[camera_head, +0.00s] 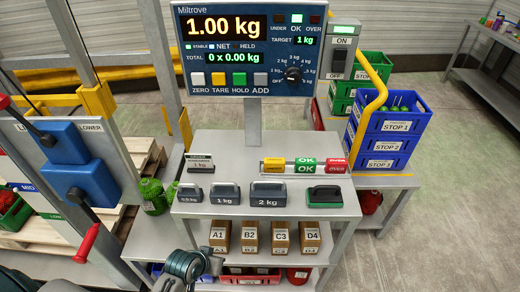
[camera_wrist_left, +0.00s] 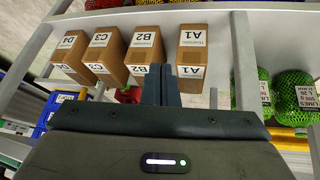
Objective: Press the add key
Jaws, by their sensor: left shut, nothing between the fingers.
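The add key (camera_head: 260,79) is a grey square button at the right end of the key row on the scale's dark blue display panel (camera_head: 185,45), with the label ADD below it. To its left are white, orange and green keys over ZERO, TARE and HOLD. The display reads 1.00 kg, with total 0 x 0.00 kg. My left gripper (camera_head: 208,262) is low at the front of the bench, well below the panel and apart from the key. In the left wrist view its fingers (camera_wrist_left: 161,85) are shut and empty. My right gripper is not in view.
Blue crates (camera_head: 385,158) stand at right. Space before the panel is clear.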

